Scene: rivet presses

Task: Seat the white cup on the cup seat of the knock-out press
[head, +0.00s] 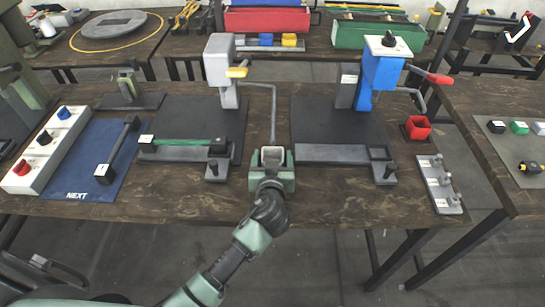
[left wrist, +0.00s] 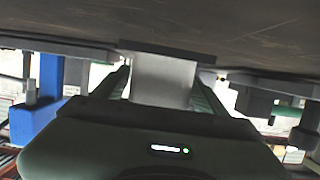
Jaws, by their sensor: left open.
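The white cup (head: 272,154) stands near the table's front edge, between the two presses. In the left wrist view the cup (left wrist: 162,78) stands on a dark pad (left wrist: 165,49). My left gripper (head: 271,166) is open, with one finger on each side of the cup; I cannot tell whether they touch it. A grey press (head: 219,62) with a yellow part stands left of the cup, and a blue press (head: 380,72) with a red handle stands right. Their labels are too small to read. A dark square seat (head: 380,153) shows on the blue press's front rail. My right gripper is not in view.
A blue mat (head: 80,168) marked NEXT and a white knob panel (head: 45,150) are at the left. Bare wood lies along the front edge.

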